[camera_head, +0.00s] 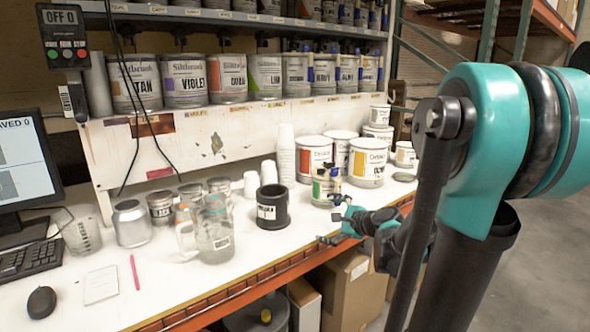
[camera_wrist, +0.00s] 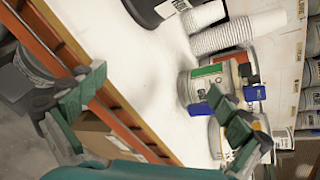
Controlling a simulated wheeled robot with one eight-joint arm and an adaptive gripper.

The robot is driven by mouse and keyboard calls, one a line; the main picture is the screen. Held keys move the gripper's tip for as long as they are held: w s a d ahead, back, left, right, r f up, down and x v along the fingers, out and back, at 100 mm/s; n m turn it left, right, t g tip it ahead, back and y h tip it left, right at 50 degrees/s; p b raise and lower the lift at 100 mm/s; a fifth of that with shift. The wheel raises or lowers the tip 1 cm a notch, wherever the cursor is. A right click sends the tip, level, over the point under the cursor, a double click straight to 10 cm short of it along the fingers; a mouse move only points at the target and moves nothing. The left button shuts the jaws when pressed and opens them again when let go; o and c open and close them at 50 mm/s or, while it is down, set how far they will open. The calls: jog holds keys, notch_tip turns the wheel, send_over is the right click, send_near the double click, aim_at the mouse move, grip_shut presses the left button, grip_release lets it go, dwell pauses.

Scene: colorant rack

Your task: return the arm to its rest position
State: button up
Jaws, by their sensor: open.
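My gripper (camera_head: 337,224) is open and empty near the front edge of the white bench (camera_head: 300,228), on the right side of the head view. Its two fingers are spread wide in the wrist view (camera_wrist: 132,98), with nothing between them but bench top and edge. A small can with a green and white label (camera_head: 322,188) stands on the bench just behind the gripper. This can, with blue parts beside it, also shows in the wrist view (camera_wrist: 205,83), close to the right finger. Any contact with it cannot be told. My arm fills the right side of the head view.
A black container (camera_head: 272,208) stands left of the gripper, near a glass jug (camera_head: 214,236). White cups (camera_head: 286,155) and large labelled cans (camera_head: 367,162) stand behind. A shelf of colorant cans (camera_head: 183,80) runs above. Cardboard boxes (camera_head: 352,288) sit below the bench. Floor at right is clear.

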jog(key=s+f+n+g+h, duration=0.3)
jog(key=s+f+n+g, duration=0.1)
jog(key=s+f+n, duration=0.6)
jog(key=s+d+f+n+g+h, duration=0.1)
jog(key=s+d+f+n+h, duration=0.1)
jog(key=s+d+n, duration=0.1)
jog(key=s+d+f+n+g+h, duration=0.2)
jog(key=s+d+f+n, duration=0.1)
jog(key=s+n, duration=0.3)
jog(key=s+d, duration=0.1)
jog(key=s, duration=0.1)
jog(key=shift+s+h, duration=0.3)
